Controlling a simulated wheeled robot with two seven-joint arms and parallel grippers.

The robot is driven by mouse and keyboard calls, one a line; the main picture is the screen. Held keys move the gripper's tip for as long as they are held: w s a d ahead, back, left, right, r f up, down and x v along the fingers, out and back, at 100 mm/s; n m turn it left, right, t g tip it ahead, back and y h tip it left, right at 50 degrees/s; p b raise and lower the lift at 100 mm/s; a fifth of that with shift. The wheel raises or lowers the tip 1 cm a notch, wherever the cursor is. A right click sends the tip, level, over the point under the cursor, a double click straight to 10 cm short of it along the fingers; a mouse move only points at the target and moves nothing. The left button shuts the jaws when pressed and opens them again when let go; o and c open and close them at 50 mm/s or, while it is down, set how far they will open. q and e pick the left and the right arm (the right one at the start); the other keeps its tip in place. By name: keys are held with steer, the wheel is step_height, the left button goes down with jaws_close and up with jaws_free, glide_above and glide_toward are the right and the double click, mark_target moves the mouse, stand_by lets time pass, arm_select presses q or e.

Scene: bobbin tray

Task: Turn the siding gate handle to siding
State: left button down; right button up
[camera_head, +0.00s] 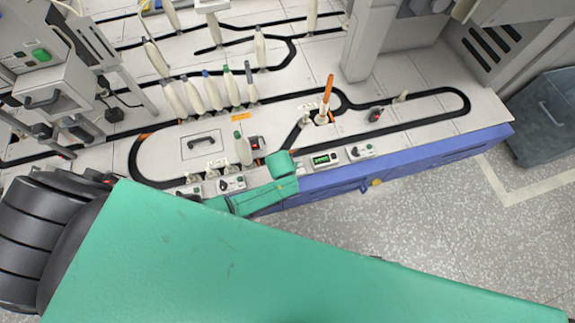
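An orange handle (328,90) stands nearly upright, leaning slightly to the right, on a small pale mount beside the black track loop (465,97). It appears to be the siding gate handle. A small white label (308,106) is just left of it. Which track branch the gate is set to is too small to tell. A large green surface and black ribbed joint, apparently my own arm, fill the foreground.
Several white bobbins (214,92) with coloured tips stand behind on the table (420,125). A control panel (325,159) sits on the front edge. Grey machines stand behind at right.

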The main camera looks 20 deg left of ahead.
stand_by(0.5)
arm_select(q)
steer(key=c, duration=0.8)
jaws_free()
steer(key=shift+w, duration=0.1)
steer(key=shift+r, duration=0.15)
arm_select(e)
steer(key=shift+w+r, duration=0.1)
arm_select(q)
steer(key=p+v, duration=0.7)
steer(key=v, duration=0.7)
steer(key=shift+s+d+r, duration=0.15)
steer(key=shift+s, duration=0.1)
arm_select(e)
steer(key=s+d+r, duration=0.1)
steer(key=s+r, duration=0.2)
steer(key=s, duration=0.4)
steer(key=shift+s+d, duration=0.2)
steer(key=shift+d, duration=0.05)
